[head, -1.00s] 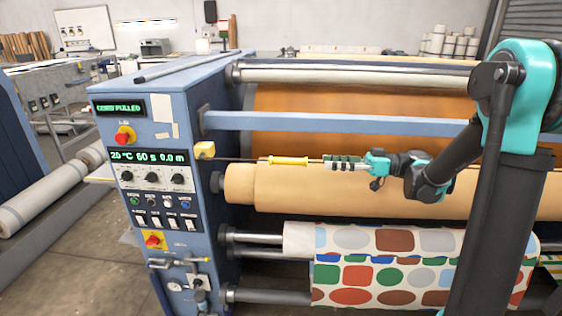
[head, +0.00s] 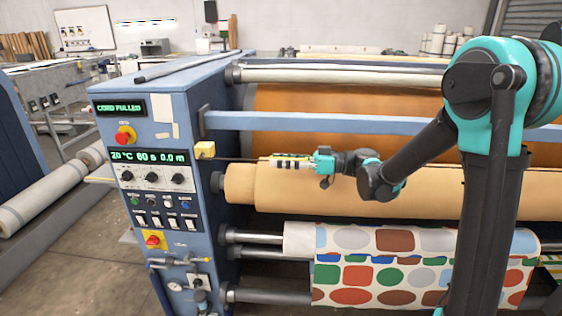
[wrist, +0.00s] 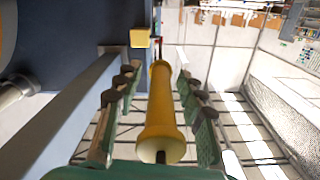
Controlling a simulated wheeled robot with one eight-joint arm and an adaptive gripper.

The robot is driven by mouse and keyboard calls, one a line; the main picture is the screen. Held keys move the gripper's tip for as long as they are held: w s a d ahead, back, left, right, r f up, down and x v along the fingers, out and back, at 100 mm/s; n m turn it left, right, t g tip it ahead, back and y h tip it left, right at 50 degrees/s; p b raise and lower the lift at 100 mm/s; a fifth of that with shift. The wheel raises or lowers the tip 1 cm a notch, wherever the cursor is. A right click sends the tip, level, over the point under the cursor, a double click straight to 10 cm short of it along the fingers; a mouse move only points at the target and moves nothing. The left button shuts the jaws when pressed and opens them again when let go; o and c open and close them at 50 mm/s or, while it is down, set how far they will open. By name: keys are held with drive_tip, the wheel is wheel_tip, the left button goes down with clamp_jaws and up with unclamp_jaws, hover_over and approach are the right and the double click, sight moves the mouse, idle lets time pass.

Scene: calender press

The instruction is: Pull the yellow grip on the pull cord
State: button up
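The yellow grip (wrist: 160,115) lies lengthwise between the two fingers of my gripper (wrist: 158,95) in the wrist view. The fingers are open, one on each side, with a gap visible between them and the grip. In the head view my gripper (head: 286,163) is over the grip, in front of the orange drum, and mostly hides it. The pull cord (head: 236,159) runs left from there to a small yellow box (head: 205,150) on the blue cabinet. The cabinet's upper display (head: 120,108) reads "CORD PULLED".
A blue crossbar (head: 330,124) runs above my gripper. A tan roll (head: 310,190) lies close below it, with a roll of patterned fabric (head: 390,270) lower down. The blue control cabinet (head: 185,220) stands to the left.

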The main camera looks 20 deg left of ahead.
clamp_jaws()
idle(0.3)
drive_tip(key=shift+s+d, duration=0.25)
drive_tip(key=shift+s, duration=0.85)
drive_tip(key=shift+s+d, duration=0.25)
drive_tip(key=shift+s, duration=0.85)
unclamp_jaws()
drive_tip(key=shift+d, duration=0.1)
drive_tip(key=v, duration=1.1)
drive_tip(key=shift+d, duration=0.4)
